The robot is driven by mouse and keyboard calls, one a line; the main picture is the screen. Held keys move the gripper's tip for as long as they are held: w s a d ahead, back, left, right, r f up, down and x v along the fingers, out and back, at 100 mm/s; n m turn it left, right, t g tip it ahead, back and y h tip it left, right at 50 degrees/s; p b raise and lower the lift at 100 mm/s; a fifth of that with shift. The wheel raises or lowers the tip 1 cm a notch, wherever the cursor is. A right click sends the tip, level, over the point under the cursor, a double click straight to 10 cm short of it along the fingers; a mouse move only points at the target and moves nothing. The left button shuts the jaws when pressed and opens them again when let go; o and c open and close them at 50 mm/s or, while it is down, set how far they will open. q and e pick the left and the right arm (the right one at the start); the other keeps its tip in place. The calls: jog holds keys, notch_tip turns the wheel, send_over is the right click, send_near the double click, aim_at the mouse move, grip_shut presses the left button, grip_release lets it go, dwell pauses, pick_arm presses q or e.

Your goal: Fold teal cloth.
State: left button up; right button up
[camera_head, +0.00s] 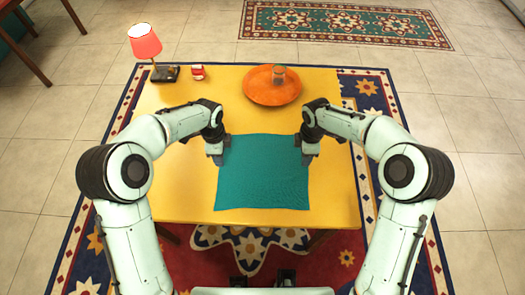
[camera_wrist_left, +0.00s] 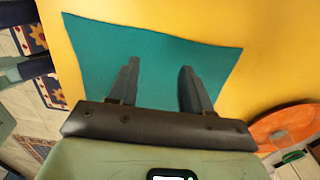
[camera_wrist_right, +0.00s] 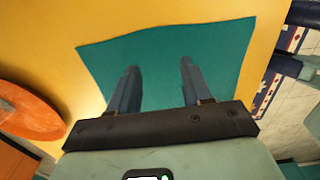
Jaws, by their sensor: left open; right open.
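The teal cloth (camera_head: 262,175) lies flat and spread out on the yellow table, roughly square. It also shows in the left wrist view (camera_wrist_left: 150,65) and in the right wrist view (camera_wrist_right: 160,65). Whether the fingertips touch the cloth cannot be told.
The yellow table (camera_head: 180,200) has an orange plate (camera_head: 265,93) with a glass (camera_head: 279,75) at the back. A pink-shaded lamp (camera_head: 145,42) and a small red and white object (camera_head: 198,72) stand at the back left. The table is bare around the cloth.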

aim_at(224, 171)
pick_arm(q)
jog(key=f, duration=0.6)
jog(key=shift+s+f, duration=0.2)
jog(key=shift+s, duration=0.1)
pick_arm(e)
jog(key=f, duration=0.6)
jog(key=shift+s+f, duration=0.25)
jog(key=shift+s, duration=0.05)
pick_arm(q)
jog(key=shift+f, duration=0.7)
pick_arm(e)
jog(key=shift+f, duration=0.7)
